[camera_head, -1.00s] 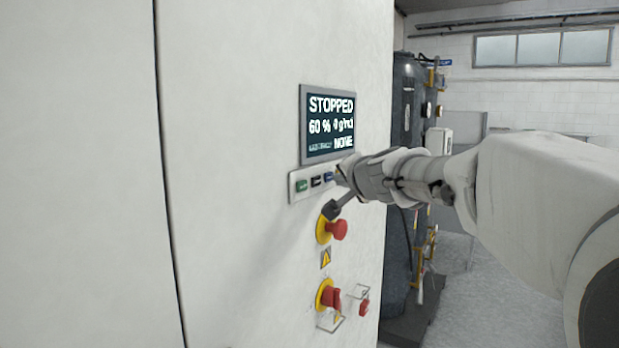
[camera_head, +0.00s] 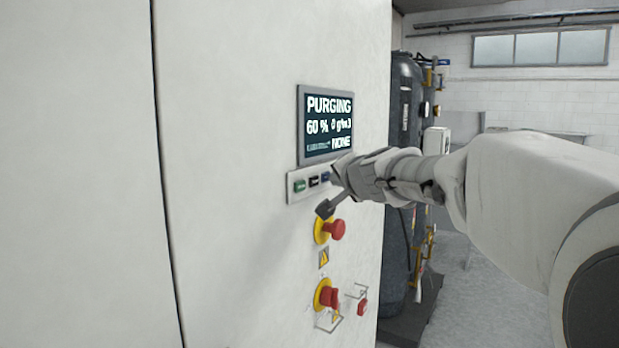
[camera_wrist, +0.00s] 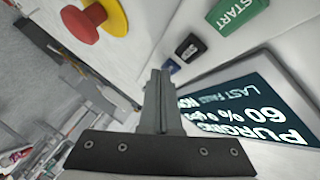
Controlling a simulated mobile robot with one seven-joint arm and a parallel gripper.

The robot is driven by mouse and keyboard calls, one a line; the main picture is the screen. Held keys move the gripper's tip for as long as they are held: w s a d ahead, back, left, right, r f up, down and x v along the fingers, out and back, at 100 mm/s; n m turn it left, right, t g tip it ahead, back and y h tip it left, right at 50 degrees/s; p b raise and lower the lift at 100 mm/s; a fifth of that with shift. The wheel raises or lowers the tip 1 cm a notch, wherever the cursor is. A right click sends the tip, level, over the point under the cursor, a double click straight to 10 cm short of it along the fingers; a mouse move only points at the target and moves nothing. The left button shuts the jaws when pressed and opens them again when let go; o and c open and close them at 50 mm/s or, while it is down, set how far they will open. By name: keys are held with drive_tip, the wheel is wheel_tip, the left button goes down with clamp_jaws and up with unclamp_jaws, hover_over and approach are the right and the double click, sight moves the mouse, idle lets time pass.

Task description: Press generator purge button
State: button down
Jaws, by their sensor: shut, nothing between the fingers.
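The generator's button strip (camera_head: 292,190) is on the white cabinet under the display. It carries a green START button (camera_wrist: 238,14), a black button (camera_wrist: 190,47) and a blue button (camera_wrist: 171,66); the blue one's label is not readable. The display (camera_head: 326,122) reads PURGING, 60 %, and a last fault of NONE. My gripper (camera_wrist: 155,76) is shut and empty, with its fingertips beside the blue button. I cannot tell whether they touch it. In the head view the gripper (camera_head: 336,174) covers the strip's right end.
A red mushroom button on a yellow collar (camera_head: 334,230) sits just below my gripper. A red rotary switch on a yellow plate (camera_head: 328,296) is lower on the cabinet (camera_head: 240,120). A dark tank (camera_head: 405,110) stands behind on the right.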

idle(0.4)
drive_tip(key=shift+s+d+b, duration=0.4)
drive_tip(key=shift+s+d, duration=0.05)
drive_tip(key=shift+d, duration=0.1)
drive_tip(key=s+d+b, duration=0.1)
drive_tip(key=d, duration=0.1)
drive_tip(key=s+d+b, duration=0.1)
drive_tip(key=s+d, duration=0.1)
idle(0.4)
idle(0.5)
